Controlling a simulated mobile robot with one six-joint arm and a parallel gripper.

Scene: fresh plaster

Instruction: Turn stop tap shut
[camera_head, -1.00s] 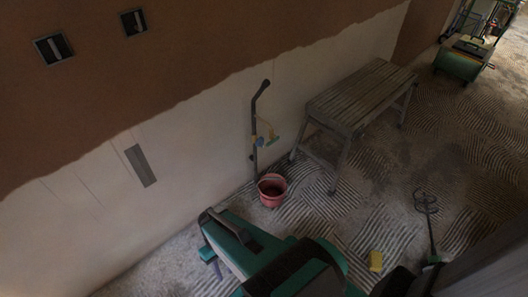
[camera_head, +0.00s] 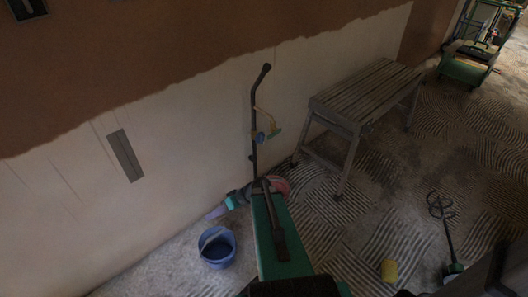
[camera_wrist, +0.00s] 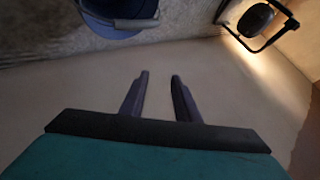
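A dark upright pipe (camera_head: 254,105) with a bent top stands against the wall, left of the bench. Partway up it is a small blue fitting (camera_head: 259,137), which looks like the stop tap. A thin yellow piece curves down beside it to a small greenish part (camera_head: 275,132). The handle's position is too small to tell. My gripper (camera_head: 214,213) is below and left of the tap, near the wall and apart from the pipe. In the wrist view my gripper (camera_wrist: 158,76) has two dark fingers apart with nothing between them. The tap is not recognisable there.
A blue bucket (camera_head: 229,240) stands below my gripper; it also shows in the wrist view (camera_wrist: 95,18). A red bucket (camera_head: 282,184) is partly hidden behind my arm. A slatted bench (camera_head: 367,90) stands right. A yellow block (camera_head: 389,270) and a mixing paddle (camera_head: 441,208) lie on the floor.

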